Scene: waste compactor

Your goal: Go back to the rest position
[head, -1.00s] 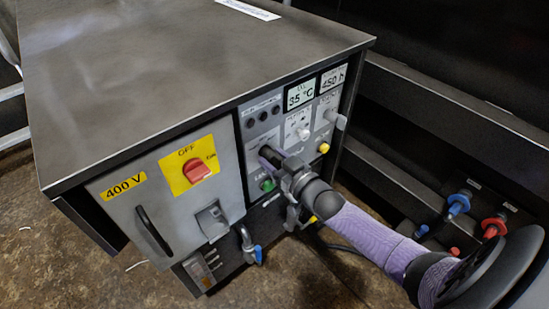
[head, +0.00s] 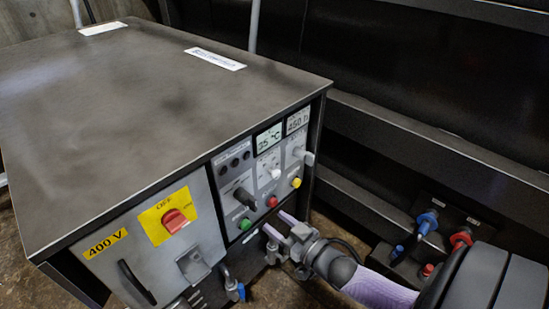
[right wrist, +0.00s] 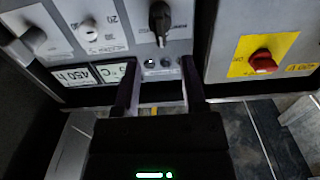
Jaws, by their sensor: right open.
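My right gripper (head: 277,228) is open and empty, in front of the lower right part of the control panel in the head view. Its two fingers (right wrist: 158,68) also show spread apart in the right wrist view, with nothing between them. The black knob (head: 245,199) on the panel stands free above and left of the fingers; it also shows in the right wrist view (right wrist: 160,20). My left gripper is not in view.
The grey cabinet (head: 130,95) fills the left, with a red switch (head: 174,220), a black handle (head: 136,284) and a blue-handled valve (head: 239,291). Blue (head: 427,222) and red (head: 461,239) connectors sit at the right by dark rails.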

